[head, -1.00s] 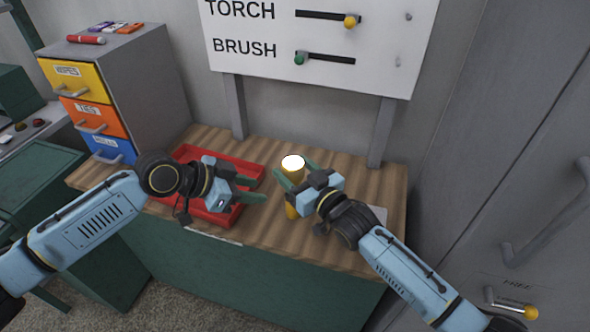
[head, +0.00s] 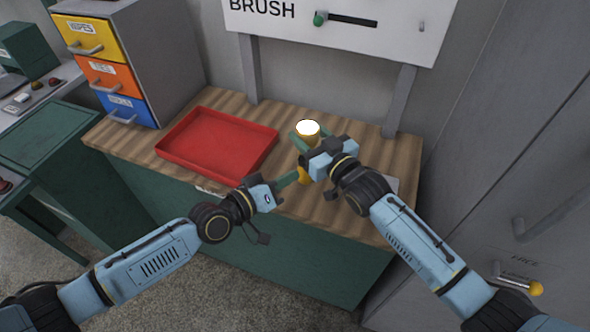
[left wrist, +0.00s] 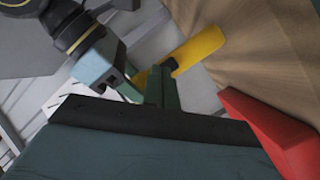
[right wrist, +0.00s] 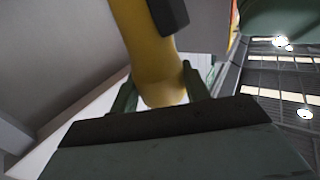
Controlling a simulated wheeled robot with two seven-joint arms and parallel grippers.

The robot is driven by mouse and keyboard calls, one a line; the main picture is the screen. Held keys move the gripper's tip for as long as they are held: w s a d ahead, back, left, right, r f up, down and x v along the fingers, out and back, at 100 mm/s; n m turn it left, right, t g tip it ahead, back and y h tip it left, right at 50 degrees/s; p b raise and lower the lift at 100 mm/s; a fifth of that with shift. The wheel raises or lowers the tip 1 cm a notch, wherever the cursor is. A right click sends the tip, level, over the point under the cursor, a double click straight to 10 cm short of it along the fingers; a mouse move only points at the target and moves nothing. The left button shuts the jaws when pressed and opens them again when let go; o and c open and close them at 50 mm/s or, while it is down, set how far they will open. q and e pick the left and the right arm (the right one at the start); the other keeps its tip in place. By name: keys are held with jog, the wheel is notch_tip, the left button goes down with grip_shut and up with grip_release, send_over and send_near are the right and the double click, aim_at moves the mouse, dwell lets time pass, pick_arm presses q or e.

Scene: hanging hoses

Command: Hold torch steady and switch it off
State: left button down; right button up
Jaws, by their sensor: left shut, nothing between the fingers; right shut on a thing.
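The yellow torch (head: 303,176) is roughly upright over the wooden bench, its top lens glowing white. My right gripper (head: 308,139) is shut around its upper part; the right wrist view shows the torch (right wrist: 150,60) between the fingers (right wrist: 158,85). My left gripper (head: 294,179) is shut and empty, its tips close to the torch's lower part. In the left wrist view, the left fingertips (left wrist: 161,72) are by a dark switch (left wrist: 171,65) on the torch (left wrist: 198,50). I cannot tell whether they touch it, nor whether the torch's bottom meets the bench.
A red tray (head: 215,146) lies empty on the bench (head: 130,140), left of the torch. A white board (head: 400,25) labelled BRUSH stands behind on grey posts. A drawer unit (head: 170,60) is at the back left, a grey cabinet (head: 510,130) at the right.

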pick_arm(q)
jog(key=s+a+f+n+t+y, duration=0.1)
jog(key=s+f+n+t+y, duration=0.1)
jog(key=s+n+t, duration=0.2)
jog(key=s+a+f+n+t+y, duration=0.1)
jog(key=s+n+t+y, duration=0.2)
jog(key=s+n, duration=0.3)
jog(key=n+t, duration=0.1)
jog(key=n, duration=0.4)
jog(key=shift+s+a+f+t+y, duration=0.15)
jog(key=shift+s+f+t+y, duration=0.15)
jog(key=shift+s+f, duration=0.1)
jog(key=shift+w, duration=0.1)
jog(key=x, duration=1.4)
